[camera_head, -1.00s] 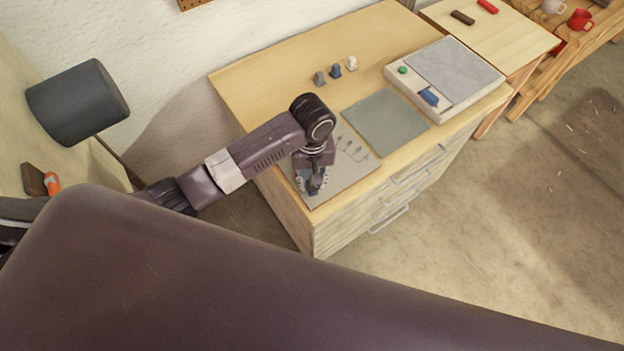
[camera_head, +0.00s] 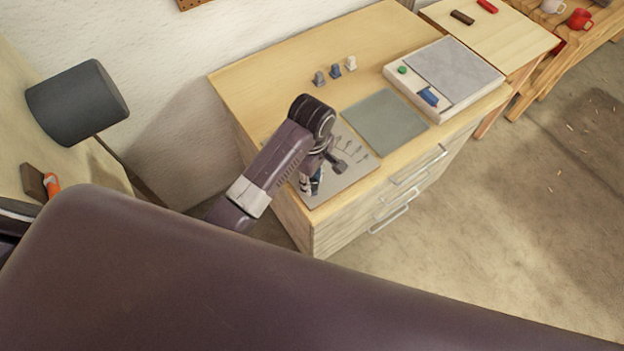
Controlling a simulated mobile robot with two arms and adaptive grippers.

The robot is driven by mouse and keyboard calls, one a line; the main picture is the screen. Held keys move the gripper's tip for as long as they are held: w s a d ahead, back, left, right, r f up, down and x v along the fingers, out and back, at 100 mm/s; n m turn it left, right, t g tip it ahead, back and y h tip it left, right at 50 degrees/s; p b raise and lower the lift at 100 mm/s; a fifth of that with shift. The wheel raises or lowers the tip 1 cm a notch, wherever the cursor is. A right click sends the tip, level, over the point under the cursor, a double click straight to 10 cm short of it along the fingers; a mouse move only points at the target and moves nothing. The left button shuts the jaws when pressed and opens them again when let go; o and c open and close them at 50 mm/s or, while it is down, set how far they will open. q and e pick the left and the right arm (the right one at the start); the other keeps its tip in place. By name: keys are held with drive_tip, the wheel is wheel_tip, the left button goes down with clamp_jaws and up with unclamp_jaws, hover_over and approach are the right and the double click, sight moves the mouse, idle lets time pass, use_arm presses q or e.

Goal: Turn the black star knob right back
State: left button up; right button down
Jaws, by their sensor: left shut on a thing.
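My left gripper (camera_head: 314,182) is low over the near-left end of the wooden cabinet top. It is shut at the grey plate (camera_head: 346,176). I cannot make out the black star knob clearly; the fingers and wrist cover the spot where the gripper holds. A dark part shows just right of the wrist, and I cannot tell if it belongs to the gripper. My right gripper is not in view.
Several small grey pieces (camera_head: 350,149) lie on the plate. Drawer handles (camera_head: 418,166) stick out in front.

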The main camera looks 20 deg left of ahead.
use_arm(q)
drive_tip(key=shift+w+a+r+n, duration=0.1)
drive_tip(key=shift+w+n, duration=0.1)
drive_tip(key=shift+n, duration=0.3)
drive_tip(key=o, duration=1.2)
drive_tip(key=shift+s, duration=0.15)
drive_tip(key=shift+c, duration=0.2)
